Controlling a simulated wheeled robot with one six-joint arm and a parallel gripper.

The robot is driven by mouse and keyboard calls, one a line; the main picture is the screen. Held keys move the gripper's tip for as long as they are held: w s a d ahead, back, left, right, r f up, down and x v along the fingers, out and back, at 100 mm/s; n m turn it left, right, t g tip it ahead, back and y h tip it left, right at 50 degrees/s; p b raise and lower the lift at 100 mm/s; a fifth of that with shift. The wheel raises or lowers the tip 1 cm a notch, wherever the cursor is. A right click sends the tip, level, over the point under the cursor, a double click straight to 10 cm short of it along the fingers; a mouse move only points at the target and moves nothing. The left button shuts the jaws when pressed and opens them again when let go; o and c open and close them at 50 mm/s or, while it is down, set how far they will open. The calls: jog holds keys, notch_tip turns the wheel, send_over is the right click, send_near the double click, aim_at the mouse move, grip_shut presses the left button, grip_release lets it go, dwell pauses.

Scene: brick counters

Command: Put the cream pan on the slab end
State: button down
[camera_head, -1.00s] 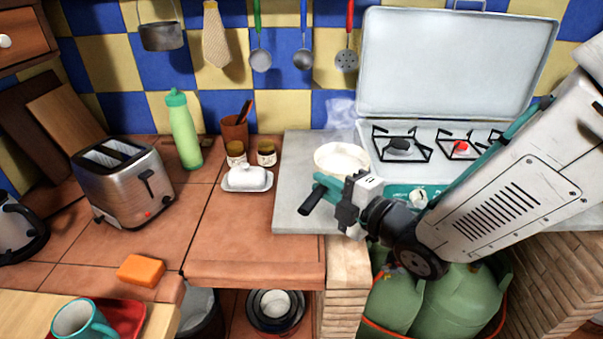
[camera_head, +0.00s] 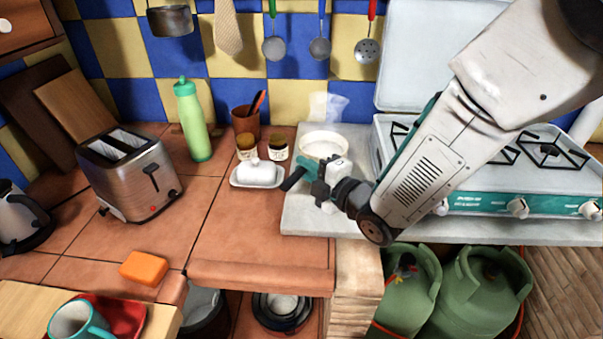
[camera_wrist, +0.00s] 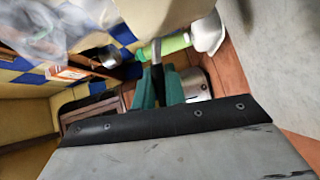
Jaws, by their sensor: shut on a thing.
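The cream pan (camera_head: 325,142) is at the left end of the grey slab (camera_head: 303,222), beside the stove. Steam rises from it. I cannot tell whether its base touches the slab or is just above it. My gripper (camera_head: 304,176) is shut on the pan's dark handle, whose end sticks out to the left. In the wrist view the teal fingers (camera_wrist: 158,88) close around the dark handle, and part of the cream pan (camera_wrist: 168,14) shows at the top edge.
The stove (camera_head: 530,185) stands to the right, partly behind my arm. A white butter dish (camera_head: 257,174) and two jars stand just left of the slab. A green bottle (camera_head: 193,120), toaster (camera_head: 130,178) and orange sponge (camera_head: 144,268) are farther left. Gas bottles (camera_head: 480,290) stand below.

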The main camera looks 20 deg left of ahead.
jog(key=shift+w+a, duration=0.15)
jog(key=shift+w, duration=0.15)
jog(key=f, duration=0.3)
jog(key=shift+w+a+f, duration=0.15)
jog(key=shift+w+f, duration=0.15)
jog(key=shift+f, duration=0.05)
jog(key=c, duration=1.5)
grip_release()
jog(key=shift+f, duration=0.1)
jog(key=shift+o, duration=0.2)
